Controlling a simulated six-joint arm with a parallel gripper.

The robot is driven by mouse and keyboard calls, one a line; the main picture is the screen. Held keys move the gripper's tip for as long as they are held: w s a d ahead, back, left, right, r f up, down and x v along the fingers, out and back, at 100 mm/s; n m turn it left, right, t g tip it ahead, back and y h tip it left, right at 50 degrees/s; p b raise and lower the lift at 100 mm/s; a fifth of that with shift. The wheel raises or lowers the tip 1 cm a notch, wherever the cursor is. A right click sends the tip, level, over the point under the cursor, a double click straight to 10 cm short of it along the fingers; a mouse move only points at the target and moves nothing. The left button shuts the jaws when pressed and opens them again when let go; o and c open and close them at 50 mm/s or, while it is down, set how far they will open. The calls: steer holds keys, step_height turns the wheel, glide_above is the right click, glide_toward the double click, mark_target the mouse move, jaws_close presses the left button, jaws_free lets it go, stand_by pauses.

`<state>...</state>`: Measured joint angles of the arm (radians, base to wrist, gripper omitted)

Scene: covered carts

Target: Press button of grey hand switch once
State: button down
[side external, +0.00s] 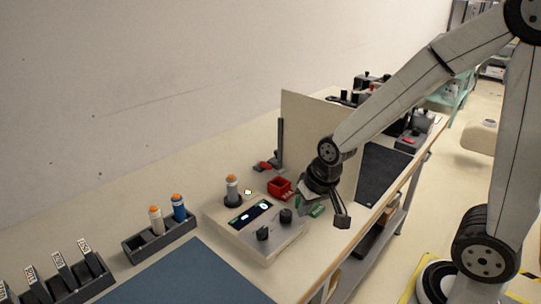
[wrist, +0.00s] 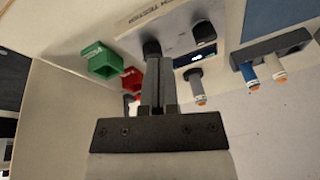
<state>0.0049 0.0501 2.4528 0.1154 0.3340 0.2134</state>
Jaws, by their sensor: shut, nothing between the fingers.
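The grey hand switch (side external: 231,187) has an orange button on top and stands upright in a holder at the back of the light control box (side external: 281,244). In the wrist view the grey hand switch (wrist: 196,84) shows to the right of my fingers, its orange end toward the camera. My gripper (wrist: 160,64) is shut and empty. In the side view it is apart from the switch, to the right of the control box and over the green bin area. The fingertips are hard to make out there.
A rack (side external: 132,252) at left holds a white hand switch (side external: 156,221) and a blue one (side external: 179,208), both orange-topped. A red bin (side external: 280,188) and green bin (side external: 317,209) lie near my gripper. An upright panel (side external: 305,130) stands behind. Dark knobs rise from the box.

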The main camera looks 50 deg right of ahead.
steer(key=w+r+m+t+y, duration=0.1)
steer(key=w+r+m+t, duration=0.3)
steer(key=w+m, duration=0.8)
step_height(320, 180, up, 6)
steer(key=r+m+t, duration=0.1)
steer(key=m, duration=0.8)
glide_above(234, 177)
steer(key=shift+w+f+y, duration=0.1)
steer(key=shift+f+y, duration=0.15)
steer(key=shift+y, duration=0.05)
steer(key=shift+f, duration=0.1)
steer(key=shift+f, duration=4.2)
